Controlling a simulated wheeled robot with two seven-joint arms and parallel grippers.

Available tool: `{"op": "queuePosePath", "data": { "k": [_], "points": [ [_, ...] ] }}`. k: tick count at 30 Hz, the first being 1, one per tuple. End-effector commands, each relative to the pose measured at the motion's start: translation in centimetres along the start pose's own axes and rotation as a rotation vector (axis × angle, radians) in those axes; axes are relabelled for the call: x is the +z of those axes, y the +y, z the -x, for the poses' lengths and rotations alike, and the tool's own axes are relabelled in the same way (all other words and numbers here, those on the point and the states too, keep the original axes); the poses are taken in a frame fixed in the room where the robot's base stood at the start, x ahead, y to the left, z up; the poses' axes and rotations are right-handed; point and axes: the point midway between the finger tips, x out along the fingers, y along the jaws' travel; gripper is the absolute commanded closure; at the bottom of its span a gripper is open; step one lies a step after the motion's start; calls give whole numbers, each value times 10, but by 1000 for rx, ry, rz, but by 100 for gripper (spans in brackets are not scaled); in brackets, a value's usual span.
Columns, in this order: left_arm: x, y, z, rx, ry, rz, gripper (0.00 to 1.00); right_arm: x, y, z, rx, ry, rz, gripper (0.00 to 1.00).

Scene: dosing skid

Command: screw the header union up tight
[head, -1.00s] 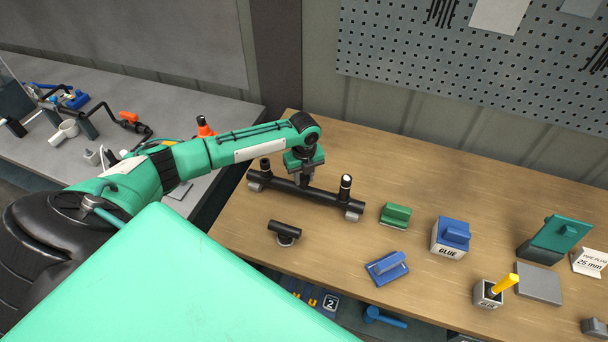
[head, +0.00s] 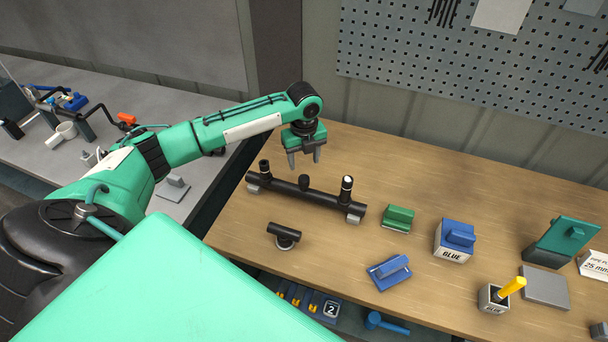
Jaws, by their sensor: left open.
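A black pipe header (head: 325,198) lies across two grey supports on the wooden bench. It has an upright stub near each end, the right one with a white band, and a rounded black knob (head: 304,182) at its middle. I cannot tell which part is the header union, or how tight any joint is. My left gripper (head: 304,160) is open and empty, fingers pointing down, just above and behind the header's middle, apart from it. My right gripper is not in view.
A black tee (head: 284,231) stands in front of the header. To its right are a green block (head: 398,217), a blue tool (head: 389,272) and a glue box (head: 453,241). The grey table (head: 40,165) at left holds black pipework. The bench behind the header is clear.

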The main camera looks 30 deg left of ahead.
Motion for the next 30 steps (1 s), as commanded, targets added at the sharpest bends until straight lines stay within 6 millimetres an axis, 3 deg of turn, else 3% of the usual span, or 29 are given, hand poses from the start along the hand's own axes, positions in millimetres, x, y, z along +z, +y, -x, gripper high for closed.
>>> {"op": "queuePosePath", "data": {
  "k": [3, 9, 20, 28, 30],
  "points": [
    [1, -1, 22, -3, -3, 1, 45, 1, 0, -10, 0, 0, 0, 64],
    [1, 0, 47, -1, -1, 1, 45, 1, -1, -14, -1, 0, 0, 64],
    [0, 0, 52, 0, 1, 1, 45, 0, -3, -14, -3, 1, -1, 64],
    [17, -16, 52, -82, -87, 18, 96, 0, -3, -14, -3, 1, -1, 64],
    [31, -28, 54, -149, -159, 26, 100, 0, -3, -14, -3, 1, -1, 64]
  ]
}}
